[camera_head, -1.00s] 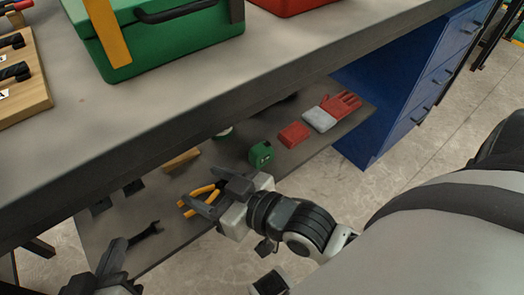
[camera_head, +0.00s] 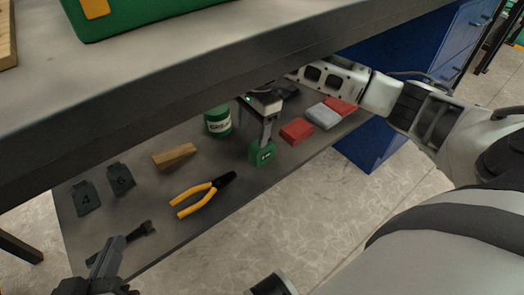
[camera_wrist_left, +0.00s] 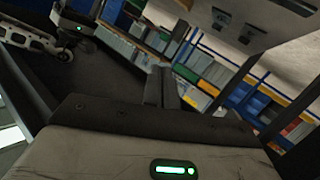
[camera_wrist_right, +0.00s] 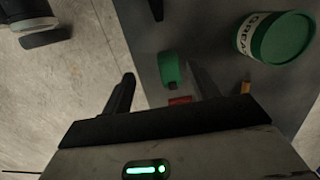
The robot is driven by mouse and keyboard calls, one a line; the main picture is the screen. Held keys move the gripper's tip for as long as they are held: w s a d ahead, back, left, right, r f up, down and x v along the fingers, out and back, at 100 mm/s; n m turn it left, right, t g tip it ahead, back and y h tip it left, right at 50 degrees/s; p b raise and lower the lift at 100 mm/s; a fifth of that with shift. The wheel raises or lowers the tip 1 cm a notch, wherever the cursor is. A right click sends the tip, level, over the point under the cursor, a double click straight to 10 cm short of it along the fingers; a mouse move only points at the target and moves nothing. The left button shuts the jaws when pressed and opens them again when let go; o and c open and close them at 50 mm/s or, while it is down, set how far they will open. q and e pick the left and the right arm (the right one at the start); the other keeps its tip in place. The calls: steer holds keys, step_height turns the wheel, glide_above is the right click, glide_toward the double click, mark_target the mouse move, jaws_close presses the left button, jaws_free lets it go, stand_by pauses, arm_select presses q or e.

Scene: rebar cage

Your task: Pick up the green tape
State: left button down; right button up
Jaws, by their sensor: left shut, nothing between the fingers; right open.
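The green tape (camera_head: 262,153) is a small green block-like case with a dark label on the lower shelf. My right gripper (camera_head: 267,135) points down at it from above, and its fingers partly cover its top. In the right wrist view the green tape (camera_wrist_right: 170,68) shows between the spread, open fingers (camera_wrist_right: 160,72). I cannot tell whether a finger touches it. My left gripper (camera_head: 108,262) is shut and empty at the lower left, near the shelf's front edge; its closed fingers also show in the left wrist view (camera_wrist_left: 161,86).
A green grease can (camera_head: 217,120) stands left of the tape. Red (camera_head: 297,131) and grey (camera_head: 323,116) blocks lie to its right. Yellow-handled pliers (camera_head: 205,193), a wooden wedge (camera_head: 175,157) and black numbered markers (camera_head: 119,180) lie further left. The tabletop (camera_head: 150,75) overhangs the shelf.

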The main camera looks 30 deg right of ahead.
mark_target(262, 151)
steer(key=d, duration=0.1)
steer(key=d+h, duration=0.1)
steer(key=d, duration=0.1)
steer(key=shift+w+d+r, duration=0.25)
steer(key=shift+w, duration=0.1)
step_height(262, 151, down, 6)
steer(key=shift+r+b, duration=0.25)
steer(key=shift+b, duration=0.9)
steer(key=f+b, duration=0.1)
steer(key=f, duration=0.3)
steer(key=f+b, duration=0.1)
steer(key=f, duration=0.1)
steer(key=shift+w+a+b, duration=0.1)
steer(key=shift+w+b, duration=0.2)
steer(key=shift+b, duration=0.05)
arm_select(q)
steer(key=shift+d+r+n+t+h, duration=0.6)
steer(key=shift+r+n+h, duration=0.2)
steer(key=shift+h, duration=0.1)
arm_select(e)
steer(key=shift+r, duration=0.1)
steer(key=c, duration=1.2)
